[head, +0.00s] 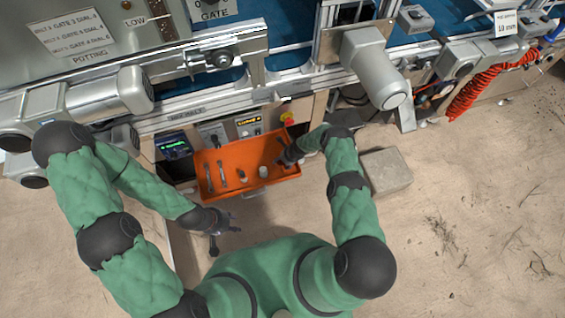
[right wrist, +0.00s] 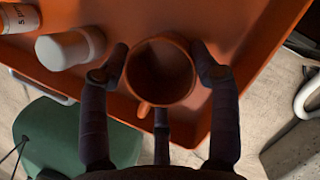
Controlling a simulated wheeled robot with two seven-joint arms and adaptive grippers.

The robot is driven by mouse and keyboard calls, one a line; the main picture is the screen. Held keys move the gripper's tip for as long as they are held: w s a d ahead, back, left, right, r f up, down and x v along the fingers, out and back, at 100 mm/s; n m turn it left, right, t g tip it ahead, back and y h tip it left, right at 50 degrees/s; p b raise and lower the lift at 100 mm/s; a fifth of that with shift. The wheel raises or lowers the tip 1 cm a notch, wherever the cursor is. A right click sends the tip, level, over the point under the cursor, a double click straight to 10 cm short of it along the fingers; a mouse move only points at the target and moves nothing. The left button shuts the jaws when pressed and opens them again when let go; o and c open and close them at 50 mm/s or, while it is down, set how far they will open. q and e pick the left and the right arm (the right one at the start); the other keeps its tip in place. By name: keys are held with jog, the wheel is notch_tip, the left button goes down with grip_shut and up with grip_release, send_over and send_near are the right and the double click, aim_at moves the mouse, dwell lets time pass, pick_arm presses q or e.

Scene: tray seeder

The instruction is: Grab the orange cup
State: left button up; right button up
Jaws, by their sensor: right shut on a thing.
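The orange cup (right wrist: 160,72) stands in the orange tray in the right wrist view, seen from above with its handle toward the camera. My right gripper (right wrist: 162,68) has its fingers around the cup and is shut on it. In the head view my right gripper (head: 285,156) is at the right end of the orange tray (head: 236,156), and I cannot make out the cup there. My left gripper (head: 217,236) is away from the tray, low in the head view, with its fingers spread and empty.
In the right wrist view a white container (right wrist: 66,48) and a labelled container (right wrist: 18,16) stand left of the cup. Tools (head: 222,175) lie in the tray's left part. A grey block (head: 387,170) is on the floor right of the tray. Machinery with a conveyor runs behind.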

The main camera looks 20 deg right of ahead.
notch_tip(320, 180, up, 3)
jog(key=shift+w+p, duration=0.1)
jog(key=shift+p, duration=0.55)
jog(key=s+r+p, duration=0.1)
jog(key=r+p, duration=0.1)
jog(key=s+r+p, duration=0.2)
jog(key=p, duration=0.1)
jog(key=s+r+p, duration=0.2)
jog(key=shift+a, duration=0.25)
jog(key=s+r+p, duration=0.3)
jog(key=s+p, duration=0.6)
jog(key=p, duration=0.2)
jog(key=shift+a+r, duration=0.25)
jog(key=shift+a, duration=0.2)
